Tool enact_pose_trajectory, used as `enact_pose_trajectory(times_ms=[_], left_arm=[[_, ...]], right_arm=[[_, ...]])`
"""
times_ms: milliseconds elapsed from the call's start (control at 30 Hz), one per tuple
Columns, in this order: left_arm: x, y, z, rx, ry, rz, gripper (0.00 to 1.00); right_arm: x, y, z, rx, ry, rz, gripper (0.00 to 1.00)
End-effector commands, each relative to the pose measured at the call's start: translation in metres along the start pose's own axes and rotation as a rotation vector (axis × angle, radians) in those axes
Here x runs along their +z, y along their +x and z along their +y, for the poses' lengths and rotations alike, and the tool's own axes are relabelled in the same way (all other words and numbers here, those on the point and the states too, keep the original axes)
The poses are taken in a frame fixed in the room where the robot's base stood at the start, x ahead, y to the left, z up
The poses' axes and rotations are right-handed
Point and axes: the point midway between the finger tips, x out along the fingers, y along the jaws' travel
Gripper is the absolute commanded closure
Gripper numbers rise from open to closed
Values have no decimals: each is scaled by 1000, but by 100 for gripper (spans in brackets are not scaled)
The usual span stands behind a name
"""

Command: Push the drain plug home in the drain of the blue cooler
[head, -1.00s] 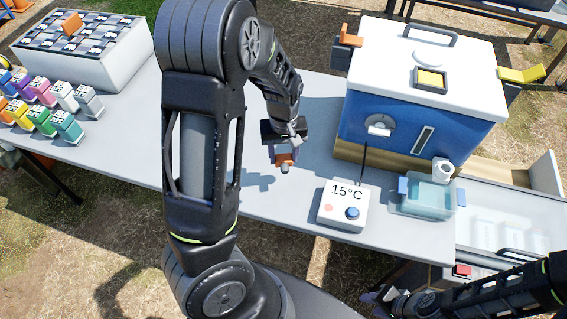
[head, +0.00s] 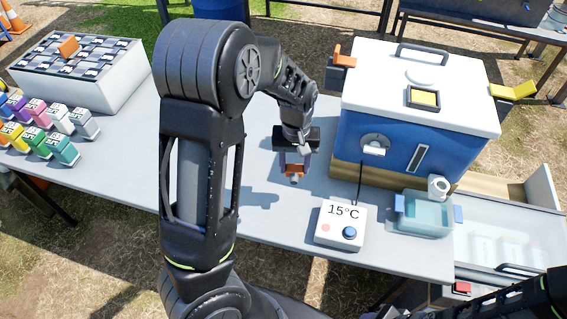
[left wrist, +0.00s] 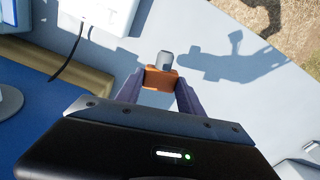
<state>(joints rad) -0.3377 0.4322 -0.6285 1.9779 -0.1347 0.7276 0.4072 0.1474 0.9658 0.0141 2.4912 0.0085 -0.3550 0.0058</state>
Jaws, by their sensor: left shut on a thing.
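The drain plug (head: 294,172), an orange block with a grey end, is held between the fingers of my left gripper (head: 293,163). In the left wrist view the orange part (left wrist: 160,80) sits between the purple fingertips, with the grey end (left wrist: 164,60) pointing away from the gripper. The blue cooler (head: 350,140) stands to the right with its white lid closed. A round fitting with a white piece (head: 374,150) is on its front, and a white spout (head: 438,187) is at its lower right. The plug is clear of the cooler. Only a dark part of my right arm shows.
A white 15°C display box (head: 340,225) with a cable stands in front of the cooler, beside a clear blue-handled tray (head: 422,218). Several coloured bottles (head: 62,148) and a grey rack (head: 110,85) are at the left. The grey table (head: 130,170) is clear in between.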

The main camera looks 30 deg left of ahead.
Motion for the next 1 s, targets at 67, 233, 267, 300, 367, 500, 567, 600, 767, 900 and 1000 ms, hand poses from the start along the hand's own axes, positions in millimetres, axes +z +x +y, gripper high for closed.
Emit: enact_pose_trajectory(times_ms=[67,233,267,300,367,500,567,600,767,900,1000], left_arm=[[-7,-17,29,2,120,5,100],[-10,-57,86,0,380,5,100],[-9,-63,95,0,417,5,100],[-8,-70,103,-1,459,4,100],[-7,-78,113,-1,507,3,100],[-5,-85,122,-2,550,1,100],[-5,-85,121,-2,550,1,100],[-5,-85,121,-2,549,1,100],[-5,-85,121,-2,547,1,100],[-5,-84,121,-2,547,1,100],[-5,-84,121,-2,546,1,100]], right_arm=[[0,0,0,0,0,0,64],[0,0,0,0,0,0,64],[0,0,0,0,0,0,64],[0,0,0,0,0,0,64],[0,0,0,0,0,0,64],[0,0,0,0,0,0,64],[0,0,0,0,0,0,64],[0,0,0,0,0,0,64],[0,0,0,0,0,0,64],[0,0,0,0,0,0,64],[0,0,0,0,0,0,64]])
